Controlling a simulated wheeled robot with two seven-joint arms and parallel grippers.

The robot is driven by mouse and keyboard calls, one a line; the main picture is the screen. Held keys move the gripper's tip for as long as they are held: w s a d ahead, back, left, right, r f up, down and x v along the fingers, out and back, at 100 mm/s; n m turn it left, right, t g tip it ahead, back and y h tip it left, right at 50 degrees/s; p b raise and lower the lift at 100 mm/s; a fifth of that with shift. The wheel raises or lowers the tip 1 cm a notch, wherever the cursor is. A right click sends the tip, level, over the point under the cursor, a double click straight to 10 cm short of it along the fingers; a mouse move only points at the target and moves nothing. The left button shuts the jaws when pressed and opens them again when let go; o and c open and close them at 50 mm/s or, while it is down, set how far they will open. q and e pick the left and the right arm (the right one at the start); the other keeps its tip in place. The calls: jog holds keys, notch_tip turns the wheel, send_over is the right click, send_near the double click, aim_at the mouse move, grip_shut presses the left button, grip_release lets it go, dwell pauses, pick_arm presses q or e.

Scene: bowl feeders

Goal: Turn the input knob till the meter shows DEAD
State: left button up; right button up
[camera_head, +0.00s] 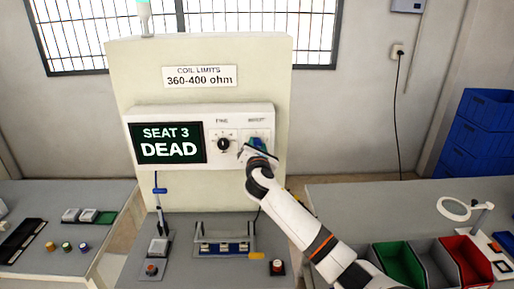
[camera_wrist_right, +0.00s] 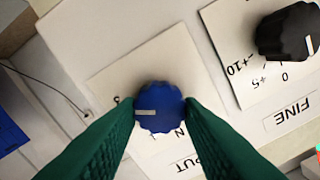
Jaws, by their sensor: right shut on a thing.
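The meter (camera_head: 168,144) on the white panel reads "SEAT 3 DEAD" in the head view. The blue input knob (camera_wrist_right: 158,107) shows in the right wrist view, with a pale pointer line on its face. In the head view the knob (camera_head: 258,142) is partly covered by my right gripper (camera_head: 257,152). The green fingers of my right gripper (camera_wrist_right: 160,118) are shut on the knob, one on each side. Part of the dial plate's lettering is hidden behind the fingers. My left gripper is not in view.
The black FINE knob (camera_head: 223,145) sits just left of the input knob, and it also shows in the right wrist view (camera_wrist_right: 285,34). A sign (camera_head: 200,76) above reads "COIL LIMITS 360-400 ohm". Below stands a fixture (camera_head: 222,246) with several blue parts. Bins (camera_head: 398,262) stand at the right.

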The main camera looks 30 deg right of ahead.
jog(key=o, duration=1)
jog(key=shift+c, duration=0.2)
jog(key=shift+s, duration=0.1)
jog(key=b+v, duration=0.2)
jog(key=v, duration=1)
